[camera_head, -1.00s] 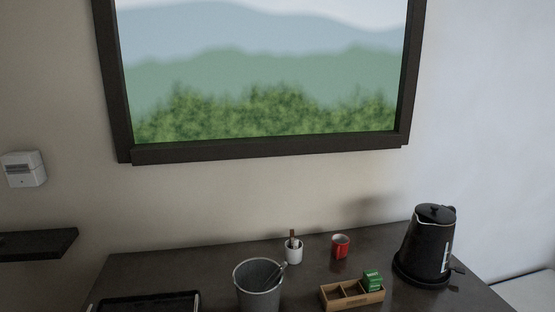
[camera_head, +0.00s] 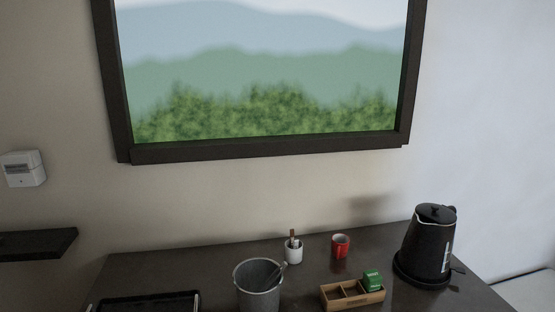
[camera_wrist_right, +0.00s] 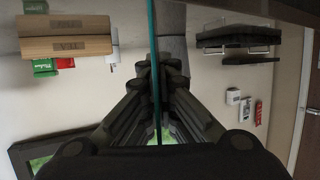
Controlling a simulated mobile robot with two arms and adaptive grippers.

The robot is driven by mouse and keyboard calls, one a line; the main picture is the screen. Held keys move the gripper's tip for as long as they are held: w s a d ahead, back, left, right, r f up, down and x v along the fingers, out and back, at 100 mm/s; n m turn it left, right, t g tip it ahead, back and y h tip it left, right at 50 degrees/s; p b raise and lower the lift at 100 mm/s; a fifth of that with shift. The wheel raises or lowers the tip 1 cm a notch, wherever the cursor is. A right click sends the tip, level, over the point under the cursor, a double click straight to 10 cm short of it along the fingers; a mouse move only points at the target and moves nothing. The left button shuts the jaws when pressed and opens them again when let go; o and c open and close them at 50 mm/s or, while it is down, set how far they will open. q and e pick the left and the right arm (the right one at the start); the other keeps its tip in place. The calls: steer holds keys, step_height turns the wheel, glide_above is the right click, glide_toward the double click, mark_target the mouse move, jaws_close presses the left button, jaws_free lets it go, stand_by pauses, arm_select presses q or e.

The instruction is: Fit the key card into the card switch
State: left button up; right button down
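The card switch (camera_head: 24,169) is a small white box on the wall at the far left of the head view, with a darker band on its front. A small white box that may be the same switch shows in the right wrist view (camera_wrist_right: 232,97). My right gripper (camera_wrist_right: 160,75) has its fingers together around a thin teal strip (camera_wrist_right: 154,35), which looks like the key card seen edge-on. The strip runs between the fingers toward the camera. The gripper is apart from the wall boxes. My left gripper is in neither view.
A dark shelf (camera_head: 36,244) juts out below the switch. The dark counter (camera_head: 205,264) holds a grey bucket (camera_head: 258,288), white cup (camera_head: 293,252), red mug (camera_head: 341,246), wooden tea box (camera_head: 352,296), black kettle (camera_head: 427,245) and black tray (camera_head: 150,303).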

step_height(320, 180, up, 8)
steer(key=s+d+n+g+y, duration=0.1)
steer(key=d+n+g+y, duration=0.1)
steer(key=n, duration=0.1)
steer(key=shift+s+g+y, duration=0.3)
steer(key=shift+s+g, duration=0.05)
steer(key=shift+g, duration=0.05)
